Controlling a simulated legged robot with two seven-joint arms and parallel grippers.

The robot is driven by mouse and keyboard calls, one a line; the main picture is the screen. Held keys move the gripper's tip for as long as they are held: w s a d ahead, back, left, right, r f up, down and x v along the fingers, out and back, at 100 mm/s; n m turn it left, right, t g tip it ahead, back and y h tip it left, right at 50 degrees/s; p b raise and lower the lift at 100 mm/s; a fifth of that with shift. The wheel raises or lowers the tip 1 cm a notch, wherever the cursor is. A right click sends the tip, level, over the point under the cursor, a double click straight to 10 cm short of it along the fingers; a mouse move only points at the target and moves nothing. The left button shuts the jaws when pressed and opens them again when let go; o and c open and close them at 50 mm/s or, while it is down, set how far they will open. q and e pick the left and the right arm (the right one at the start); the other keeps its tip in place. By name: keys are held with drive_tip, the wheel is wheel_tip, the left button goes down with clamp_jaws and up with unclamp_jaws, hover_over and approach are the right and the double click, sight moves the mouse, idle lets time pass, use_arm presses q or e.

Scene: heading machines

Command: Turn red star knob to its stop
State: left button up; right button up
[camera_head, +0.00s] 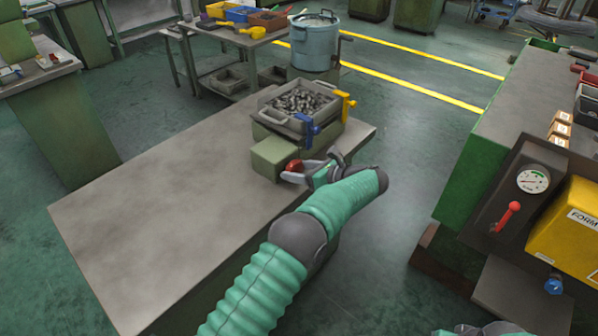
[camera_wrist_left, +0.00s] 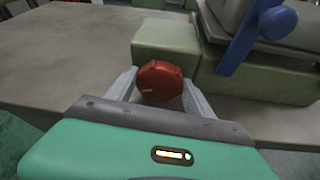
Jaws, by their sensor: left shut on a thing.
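The red star knob (camera_head: 294,166) sits on the front of a small green box (camera_head: 271,156) on the table. My left gripper (camera_head: 303,172) is at the knob, with a finger on each side of it and shut on it. In the left wrist view the knob (camera_wrist_left: 160,82) faces me between the two fingers (camera_wrist_left: 160,92), with a short pale mark near its lower left. The green box (camera_wrist_left: 166,38) shows behind it. My right gripper is not clearly in view; only a bit of green sleeve shows at the bottom edge of the head view.
A tray of metal parts (camera_head: 300,100) stands behind the box, with a blue lever (camera_head: 307,128) and a yellow lever (camera_head: 347,106). The table (camera_head: 170,210) is bare to the left. A machine with a gauge (camera_head: 532,180) and red handle (camera_head: 508,215) stands at right.

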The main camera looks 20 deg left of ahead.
use_arm(q)
drive_tip(key=shift+w+a+r, duration=0.1)
drive_tip(key=shift+a+r, duration=0.05)
drive_tip(key=shift+r, duration=0.15)
drive_tip(key=o, duration=1.2)
drive_tip(key=shift+c, duration=0.2)
drive_tip(key=shift+o, duration=1.1)
drive_tip(key=shift+f, duration=0.25)
drive_tip(key=v, duration=1.6)
drive_tip(key=shift+d, duration=0.5)
drive_tip(key=shift+w, duration=0.1)
